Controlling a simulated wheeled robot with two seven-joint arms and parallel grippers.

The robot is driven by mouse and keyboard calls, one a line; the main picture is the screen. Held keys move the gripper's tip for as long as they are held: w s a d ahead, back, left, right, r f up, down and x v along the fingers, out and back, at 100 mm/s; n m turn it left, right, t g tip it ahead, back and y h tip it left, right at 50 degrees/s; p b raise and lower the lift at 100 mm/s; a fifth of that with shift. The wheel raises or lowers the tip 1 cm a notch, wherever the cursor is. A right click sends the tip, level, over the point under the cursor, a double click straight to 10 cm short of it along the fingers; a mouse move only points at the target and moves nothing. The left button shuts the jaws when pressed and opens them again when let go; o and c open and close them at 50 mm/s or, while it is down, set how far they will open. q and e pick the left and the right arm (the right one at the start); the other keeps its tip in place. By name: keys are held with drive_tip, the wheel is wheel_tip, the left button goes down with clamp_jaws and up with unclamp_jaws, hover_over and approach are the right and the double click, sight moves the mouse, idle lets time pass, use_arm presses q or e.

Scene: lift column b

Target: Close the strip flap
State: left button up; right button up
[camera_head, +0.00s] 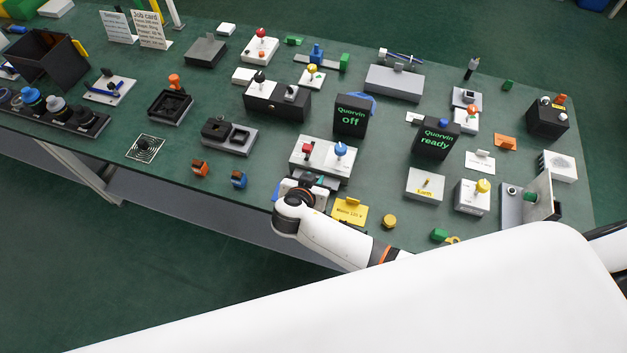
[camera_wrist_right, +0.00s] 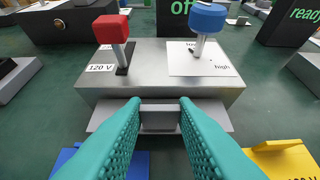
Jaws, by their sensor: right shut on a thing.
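A grey box (camera_wrist_right: 150,75) with a red lever (camera_wrist_right: 112,32) and a blue lever (camera_wrist_right: 205,20) fills the middle of the right wrist view; in the head view it (camera_head: 322,155) stands near the table's front edge. A light grey flap (camera_wrist_right: 215,116) sticks out low along the box's front, with a darker grey block (camera_wrist_right: 160,117) at its middle. My right gripper (camera_wrist_right: 160,112), with teal fingers, is shut on this block. In the head view the gripper (camera_head: 315,181) is partly hidden by its wrist. My left gripper is not in view.
A yellow card (camera_head: 349,212) lies right of the gripper, and blue and orange pieces (camera_head: 238,179) lie left. Black display boxes (camera_head: 351,115) stand behind the lever box. Small devices crowd the green table. My white body hides the front right.

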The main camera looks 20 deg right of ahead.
drive_tip(key=shift+s, duration=0.1)
drive_tip(key=o, duration=1)
drive_tip(key=b+v, duration=0.2)
drive_tip(key=v, duration=1)
drive_tip(key=shift+f, duration=0.1)
